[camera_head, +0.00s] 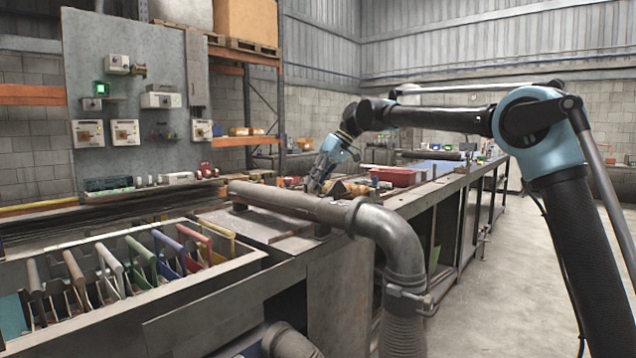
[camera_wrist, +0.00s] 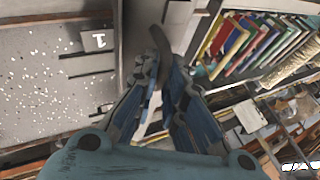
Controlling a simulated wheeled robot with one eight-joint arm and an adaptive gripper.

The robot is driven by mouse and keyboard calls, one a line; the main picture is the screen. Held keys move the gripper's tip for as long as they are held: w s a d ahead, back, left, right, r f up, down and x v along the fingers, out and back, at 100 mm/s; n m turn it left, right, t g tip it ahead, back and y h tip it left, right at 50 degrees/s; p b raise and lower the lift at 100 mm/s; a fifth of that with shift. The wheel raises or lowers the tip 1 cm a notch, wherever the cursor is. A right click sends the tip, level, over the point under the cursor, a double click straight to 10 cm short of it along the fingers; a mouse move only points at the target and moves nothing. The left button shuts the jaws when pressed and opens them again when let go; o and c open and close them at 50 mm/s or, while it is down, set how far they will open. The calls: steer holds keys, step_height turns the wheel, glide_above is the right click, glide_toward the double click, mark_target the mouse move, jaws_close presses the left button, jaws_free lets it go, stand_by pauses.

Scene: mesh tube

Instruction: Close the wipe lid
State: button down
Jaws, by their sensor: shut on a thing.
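My gripper (camera_head: 321,178) reaches down to the bench just behind the grey pipe in the head view. In the wrist view its blue fingers (camera_wrist: 168,68) are close together, shut on a dark curved piece (camera_wrist: 160,42). I cannot tell whether this piece is the wipe lid, or whether it stands open or closed. No wipe container is clear in the head view, where the pipe and gripper hide part of the bench top.
A thick grey pipe (camera_head: 290,203) with a bend crosses in front of the gripper. A red tray (camera_head: 397,177) stands on the bench to its right. A metal bin (camera_head: 185,295) at left holds several coloured handled pieces. Open floor (camera_head: 500,290) lies at right.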

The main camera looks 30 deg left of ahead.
steer(key=shift+w+d+f, duration=0.1)
steer(key=shift+w+f, duration=0.05)
steer(key=shift+w, duration=0.1)
steer(key=c, duration=1.7)
jaws_free()
steer(key=shift+w+f, duration=0.1)
steer(key=shift+w+d+r, duration=0.1)
steer(key=shift+d+r, duration=0.1)
steer(key=shift+r, duration=0.4)
steer(key=v, duration=1)
steer(key=shift+w+d+r, duration=0.2)
steer(key=shift+w+r, duration=0.05)
steer(key=shift+r, duration=0.05)
